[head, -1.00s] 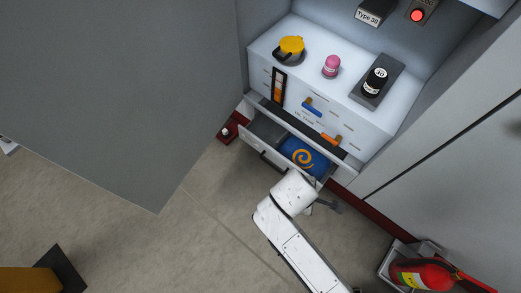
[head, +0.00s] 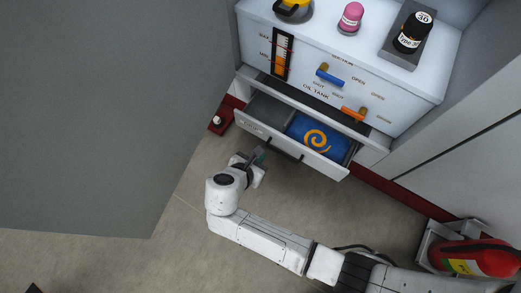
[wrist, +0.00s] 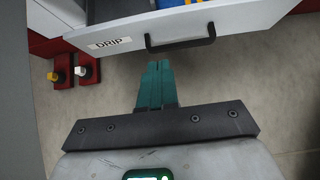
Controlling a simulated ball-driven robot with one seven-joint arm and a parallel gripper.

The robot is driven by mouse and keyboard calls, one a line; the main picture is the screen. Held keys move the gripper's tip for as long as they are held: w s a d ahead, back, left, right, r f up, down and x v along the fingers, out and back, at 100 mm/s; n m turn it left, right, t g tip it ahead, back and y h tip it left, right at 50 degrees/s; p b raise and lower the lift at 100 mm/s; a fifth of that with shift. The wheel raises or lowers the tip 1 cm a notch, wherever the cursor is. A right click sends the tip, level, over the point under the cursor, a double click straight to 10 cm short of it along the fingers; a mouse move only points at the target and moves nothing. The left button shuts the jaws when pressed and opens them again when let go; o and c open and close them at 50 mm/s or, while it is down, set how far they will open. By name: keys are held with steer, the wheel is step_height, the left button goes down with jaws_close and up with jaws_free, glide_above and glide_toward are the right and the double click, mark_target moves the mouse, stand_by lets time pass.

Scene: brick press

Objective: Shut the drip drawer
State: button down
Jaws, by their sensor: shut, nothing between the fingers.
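The drip drawer (head: 252,126) is pulled open at the bottom of the white oil tank cabinet. A blue item with an orange spiral (head: 318,137) lies in its right part, and the left part looks grey and empty. In the wrist view, the drawer front (wrist: 231,22) bears a DRIP label and a dark bar handle (wrist: 180,43). My gripper (head: 260,154) is shut and empty, in front of the drawer front near the handle's left end. In the wrist view its teal fingers (wrist: 160,66) point at the handle, with a small gap of floor showing.
The cabinet top holds a pink bottle (head: 350,18) and a black Type 30 bottle (head: 413,33). Blue (head: 329,76) and orange (head: 352,114) valve handles stick out above the drawer. A grey panel fills the left; floor before the drawer is clear.

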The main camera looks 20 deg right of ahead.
mark_target(279, 137)
steer(key=b+x, duration=0.2)
steer(key=x, duration=0.1)
steer(key=d+r+b+x, duration=0.1)
steer(key=b+x, duration=0.1)
steer(key=x, duration=0.2)
steer(key=w+r+b+x, duration=0.1)
steer(key=b+x, duration=0.1)
steer(key=x, duration=0.2)
steer(key=shift+d, duration=0.25)
